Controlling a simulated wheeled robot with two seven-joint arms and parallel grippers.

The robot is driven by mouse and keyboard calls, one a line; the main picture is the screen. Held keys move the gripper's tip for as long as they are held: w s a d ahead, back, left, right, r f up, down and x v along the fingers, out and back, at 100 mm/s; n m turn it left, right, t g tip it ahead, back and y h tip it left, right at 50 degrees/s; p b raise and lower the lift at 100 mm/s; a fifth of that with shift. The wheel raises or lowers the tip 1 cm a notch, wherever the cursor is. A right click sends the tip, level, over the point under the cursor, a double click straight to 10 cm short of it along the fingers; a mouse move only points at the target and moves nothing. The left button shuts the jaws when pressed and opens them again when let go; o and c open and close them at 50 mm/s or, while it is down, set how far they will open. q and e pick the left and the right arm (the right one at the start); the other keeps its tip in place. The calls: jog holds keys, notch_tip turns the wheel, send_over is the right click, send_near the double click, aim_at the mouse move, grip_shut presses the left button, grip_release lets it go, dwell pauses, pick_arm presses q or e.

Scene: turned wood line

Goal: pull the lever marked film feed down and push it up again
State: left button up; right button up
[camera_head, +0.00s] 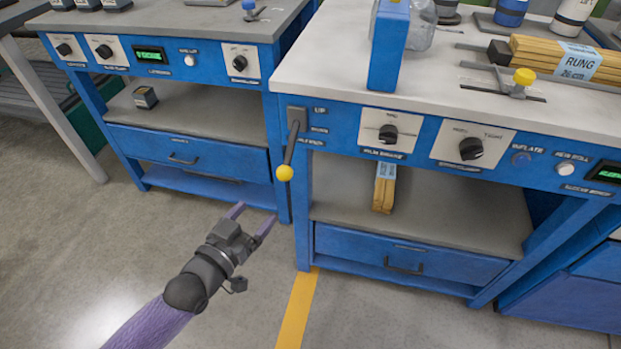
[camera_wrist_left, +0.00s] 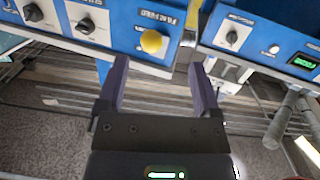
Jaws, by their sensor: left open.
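The lever (camera_head: 291,145) is on the left end of the right bench's blue front panel. Its dark arm hangs down from a grey mount and ends in a yellow ball knob (camera_head: 284,173). A label at the mount's upper right reads UP; the smaller labels beneath are hard to read. My left gripper (camera_head: 251,218) is open and empty, below and left of the knob, apart from it. In the left wrist view the yellow knob (camera_wrist_left: 151,41) shows just beyond the two spread fingers (camera_wrist_left: 158,65), not touching them. My right gripper is not in view.
Dials (camera_head: 388,134) and buttons sit right of the lever on the same panel. A second blue bench (camera_head: 190,150) stands to the left. On the right benchtop, a yellow-knobbed clamp (camera_head: 523,77) stands by wood strips (camera_head: 560,58). The floor around my left arm is clear.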

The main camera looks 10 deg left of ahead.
aim_at(280, 180)
pick_arm(q)
jog(key=shift+t, duration=0.3)
jog(key=b+x, duration=0.1)
jog(key=x, duration=0.2)
jog(key=r+b+x, duration=0.1)
jog(key=x, duration=0.2)
jog(key=b+x, duration=0.2)
jog(key=x, duration=0.1)
jog(key=shift+w+d+r, duration=0.15)
jog(key=shift+d+r, duration=0.25)
jog(key=shift+d, duration=0.05)
jog(key=shift+w+d+r, duration=0.15)
jog(key=shift+w+r, duration=0.05)
jog(key=shift+w, duration=0.3)
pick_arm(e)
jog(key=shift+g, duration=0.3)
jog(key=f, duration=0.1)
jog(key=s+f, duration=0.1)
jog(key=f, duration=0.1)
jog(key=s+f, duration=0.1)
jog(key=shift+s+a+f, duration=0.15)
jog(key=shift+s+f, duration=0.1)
pick_arm(q)
jog(key=shift+c, duration=0.3)
grip_shut()
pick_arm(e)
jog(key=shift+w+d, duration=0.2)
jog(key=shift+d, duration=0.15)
